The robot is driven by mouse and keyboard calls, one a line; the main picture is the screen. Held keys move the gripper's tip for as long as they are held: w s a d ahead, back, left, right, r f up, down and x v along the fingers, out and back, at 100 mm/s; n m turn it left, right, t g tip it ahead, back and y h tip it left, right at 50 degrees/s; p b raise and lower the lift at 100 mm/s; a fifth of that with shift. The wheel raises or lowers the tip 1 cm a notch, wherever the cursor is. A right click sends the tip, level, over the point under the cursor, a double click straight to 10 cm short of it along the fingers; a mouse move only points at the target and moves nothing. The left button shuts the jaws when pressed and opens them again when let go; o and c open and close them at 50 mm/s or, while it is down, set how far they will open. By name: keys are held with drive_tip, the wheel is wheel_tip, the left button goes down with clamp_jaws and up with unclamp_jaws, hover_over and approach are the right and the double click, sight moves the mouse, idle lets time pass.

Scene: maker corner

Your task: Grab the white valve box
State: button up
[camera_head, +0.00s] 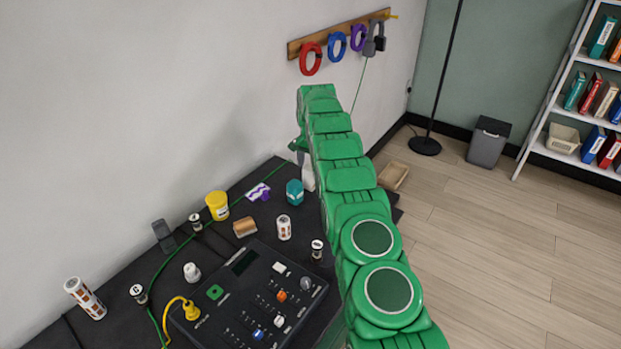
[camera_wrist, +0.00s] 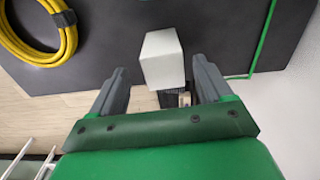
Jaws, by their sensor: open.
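The white valve box (camera_wrist: 162,58) is a plain white block in the wrist view, near the edge of the dark tabletop. A white shape (camera_head: 308,178) beside my arm in the head view looks like the same box, partly hidden by the arm. My gripper (camera_wrist: 160,76) is open, with one grey finger on each side of the box's near end in the picture. Gaps show between the box and both fingers. How deep the box sits between them is hard to tell. In the head view my green arm hides most of the gripper.
A coiled yellow cable (camera_wrist: 42,38) lies left of the box, and a green cable (camera_wrist: 264,40) runs to its right. A teal container (camera_head: 294,192), a white-and-brown can (camera_head: 284,228) and a black control panel (camera_head: 250,297) stand on the dark table near my arm.

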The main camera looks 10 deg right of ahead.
sight(310, 177)
drive_tip(key=shift+w+a+f, duration=0.1)
drive_tip(key=shift+w+f, duration=0.05)
drive_tip(key=shift+f, duration=1.15)
drive_tip(key=shift+w+f, duration=0.1)
drive_tip(key=shift+f, duration=1.15)
drive_tip(key=c, duration=1.1)
drive_tip(key=shift+o, duration=0.2)
drive_tip(key=shift+r, duration=0.1)
